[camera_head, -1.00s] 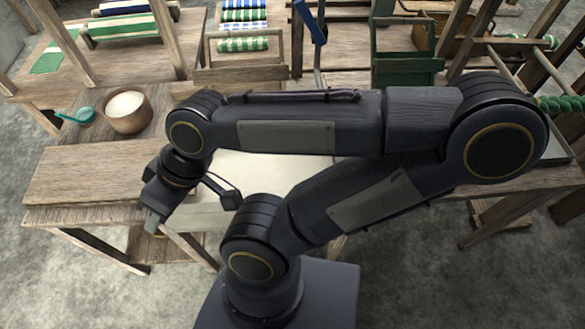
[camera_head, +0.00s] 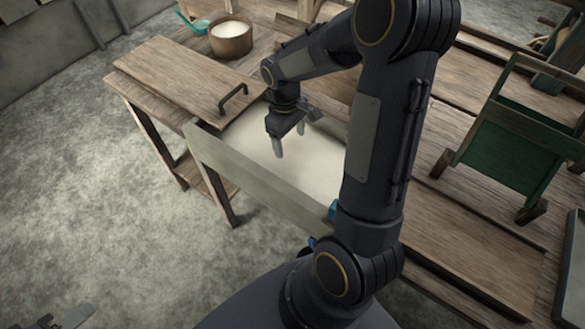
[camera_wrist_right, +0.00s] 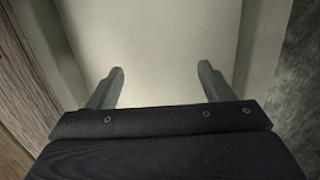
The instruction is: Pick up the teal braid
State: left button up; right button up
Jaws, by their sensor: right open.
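My right gripper (camera_head: 296,133) is open and empty, pointing down over a pale, open box (camera_head: 258,188). In the right wrist view both fingers (camera_wrist_right: 160,75) stand apart over the box's bare, pale floor (camera_wrist_right: 150,35), with nothing between them. A small teal piece (camera_head: 332,210) shows at the near right end of the box, mostly hidden by my right arm. I cannot tell whether it is the teal braid. A grey tip at the bottom left edge of the head view may be my left gripper (camera_head: 75,318); its jaws cannot be made out.
A wooden board with a dark handle (camera_head: 180,75) lies left of the box. A wooden bowl of white contents (camera_head: 231,38) and a teal ladle (camera_head: 198,24) stand behind it. A green wooden stand (camera_head: 505,150) is on the right of the bench. Floor lies open at left.

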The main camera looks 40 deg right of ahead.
aim_at(292, 157)
jog(key=f, duration=0.9)
jog(key=shift+d+f, duration=0.25)
jog(key=shift+d, duration=0.1)
jog(key=shift+c, duration=0.3)
jog(key=shift+r, duration=0.1)
jog(key=c, duration=1.3)
